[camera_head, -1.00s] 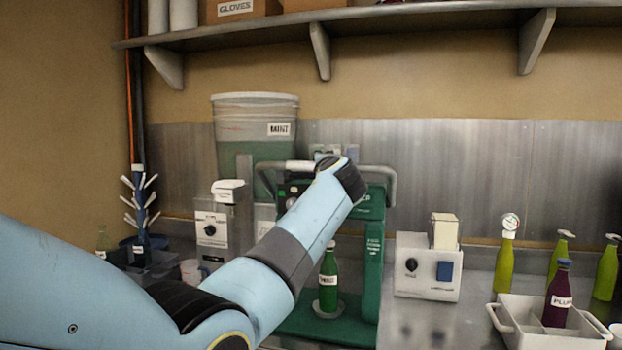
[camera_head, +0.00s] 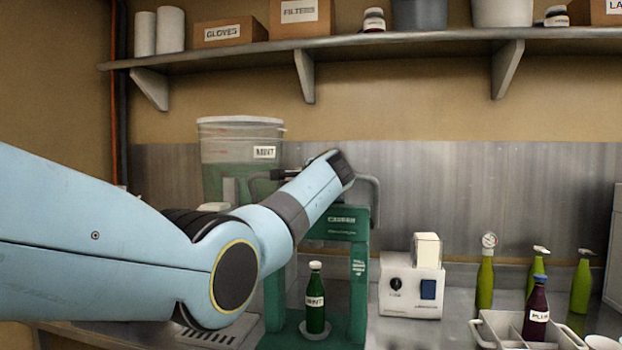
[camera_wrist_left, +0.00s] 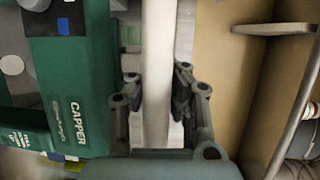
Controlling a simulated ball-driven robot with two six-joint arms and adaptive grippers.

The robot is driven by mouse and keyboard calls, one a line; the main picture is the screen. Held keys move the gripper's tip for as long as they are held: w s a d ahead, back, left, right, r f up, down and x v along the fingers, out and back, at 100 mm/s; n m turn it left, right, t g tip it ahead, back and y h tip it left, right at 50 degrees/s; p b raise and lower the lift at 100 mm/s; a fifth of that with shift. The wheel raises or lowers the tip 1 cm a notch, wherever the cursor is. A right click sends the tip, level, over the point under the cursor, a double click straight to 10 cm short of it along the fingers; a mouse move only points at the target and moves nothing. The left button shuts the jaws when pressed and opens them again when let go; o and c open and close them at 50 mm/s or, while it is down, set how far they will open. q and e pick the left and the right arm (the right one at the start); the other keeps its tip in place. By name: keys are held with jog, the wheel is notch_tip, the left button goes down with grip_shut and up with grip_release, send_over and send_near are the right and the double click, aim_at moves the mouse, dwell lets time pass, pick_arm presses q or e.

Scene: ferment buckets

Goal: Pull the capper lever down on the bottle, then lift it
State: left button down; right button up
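The green capper (camera_head: 358,260) stands on the counter, and its side shows in the left wrist view (camera_wrist_left: 68,90). A green bottle labelled MINT (camera_head: 315,300) stands upright on the round pad at the capper's base, with a light cap on its mouth. The pale lever bar (camera_wrist_left: 157,50) runs between the fingers of my left gripper (camera_wrist_left: 158,95), which look closed on it from both sides. In the head view, part of the lever's grey side arm (camera_head: 374,190) shows above the capper. My left forearm hides much of the lever there. My right gripper is not in view.
A white boxy device (camera_head: 410,292) stands right of the capper. A white crate (camera_head: 492,328) with a dark plum bottle (camera_head: 536,310) is at the lower right, near several yellow-green bottles. A MINT bucket (camera_head: 240,140) stands behind. A shelf (camera_head: 390,42) runs above.

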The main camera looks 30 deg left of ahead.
pick_arm(q)
jog(key=shift+r, duration=0.55)
dwell(0.4)
jog(key=c, duration=1.2)
grip_release()
jog(key=shift+s+d, duration=0.1)
jog(key=shift+s, duration=0.1)
jog(key=shift+o, duration=0.5)
jog(key=shift+s, duration=0.1)
jog(key=f+v, duration=0.1)
jog(key=v, duration=1.1)
jog(key=shift+r, duration=0.35)
